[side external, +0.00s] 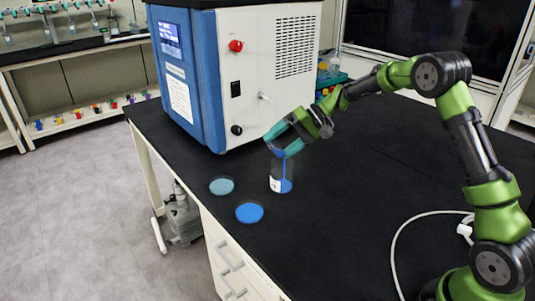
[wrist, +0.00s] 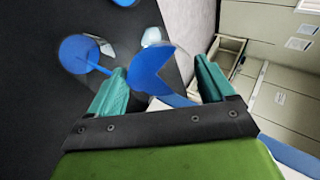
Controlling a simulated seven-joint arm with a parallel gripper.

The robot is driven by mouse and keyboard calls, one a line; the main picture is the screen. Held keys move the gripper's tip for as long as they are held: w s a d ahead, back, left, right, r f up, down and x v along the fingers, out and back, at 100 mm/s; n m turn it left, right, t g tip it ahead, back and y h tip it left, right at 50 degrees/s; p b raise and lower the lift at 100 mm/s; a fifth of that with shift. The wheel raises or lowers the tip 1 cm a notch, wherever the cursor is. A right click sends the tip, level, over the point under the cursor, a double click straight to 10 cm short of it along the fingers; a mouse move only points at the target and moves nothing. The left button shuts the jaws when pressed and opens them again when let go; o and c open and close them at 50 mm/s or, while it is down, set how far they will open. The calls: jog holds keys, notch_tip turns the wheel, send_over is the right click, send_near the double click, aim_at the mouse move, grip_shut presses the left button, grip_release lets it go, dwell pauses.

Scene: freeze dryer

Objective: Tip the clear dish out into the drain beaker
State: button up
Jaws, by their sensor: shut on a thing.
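My gripper (side external: 281,145) is shut on a clear dish holding blue liquid, above the drain beaker (side external: 281,173). The dish is tilted, and a thin blue stream runs from it down into the beaker. The beaker stands upright on the bench with a white label and blue liquid inside. In the wrist view the dish (wrist: 150,70) shows between the teal fingers (wrist: 160,66), its clear wall hard to make out. The beaker (wrist: 80,53) is beyond the left finger, with the stream reaching into it.
A dish of pale blue (side external: 221,186) and a dish of bright blue (side external: 249,212) sit on the black bench (side external: 350,210), left of the beaker near the front edge. The blue and white freeze dryer (side external: 240,75) stands behind. A white cable lies at right.

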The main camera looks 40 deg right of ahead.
jog(key=shift+s+d+r+t+y+b, duration=0.1)
jog(key=shift+d+t+y+b, duration=0.15)
jog(key=shift+y, duration=0.3)
jog(key=shift+s+d+f+t+y+b, duration=0.1)
jog(key=shift+s+d+t+y+b, duration=0.1)
jog(key=shift+t+y, duration=0.3)
jog(key=shift+s+d+r+t+y+b, duration=0.1)
jog(key=shift+d+t+y+b, duration=0.1)
jog(key=shift+y, duration=0.45)
dwell(3.5)
jog(key=shift+d+t+y+b, duration=0.15)
jog(key=shift+t+y+b, duration=0.2)
jog(key=shift+y+b, duration=0.4)
dwell(2.0)
